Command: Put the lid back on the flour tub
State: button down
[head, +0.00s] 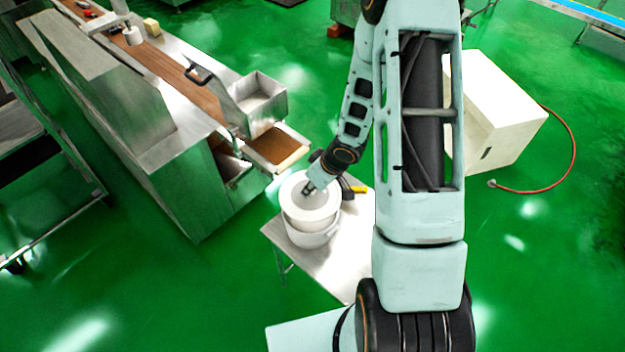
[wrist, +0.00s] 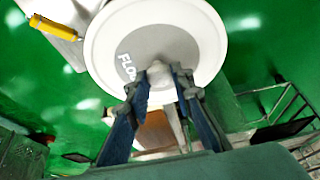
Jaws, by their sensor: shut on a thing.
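The white round lid (head: 322,207) is over the white flour tub (head: 313,240) in the head view, and covers most of its mouth. The tub stands upright on a small metal table (head: 345,262). My gripper (head: 309,188) is at the lid's middle. In the wrist view the lid (wrist: 207,40) shows a grey centre with letters "FLO", and my gripper (wrist: 158,82) is shut on its pale knob (wrist: 158,72). The tub's inside is hidden. I cannot tell whether the lid touches the tub's rim.
A yellow-handled tool (head: 358,189) lies on the table, right of the tub. The encrusting machine (head: 190,155), with a metal hopper (head: 262,105), stands to the left. A white box (head: 497,115) with a red hose is at the right. Green floor is open in front.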

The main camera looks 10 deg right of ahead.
aim_at(314, 197)
jog(key=shift+f+b, duration=2.2)
jog(key=shift+b, duration=0.15)
jog(key=shift+f+b, duration=0.8)
jog(key=shift+f, duration=0.2)
jog(key=shift+f+p, duration=0.1)
jog(key=shift+p, duration=0.2)
jog(key=c, duration=1.1)
grip_release()
jog(key=shift+c, duration=0.2)
jog(key=shift+r+p, duration=3.5)
jog(key=shift+r, duration=0.05)
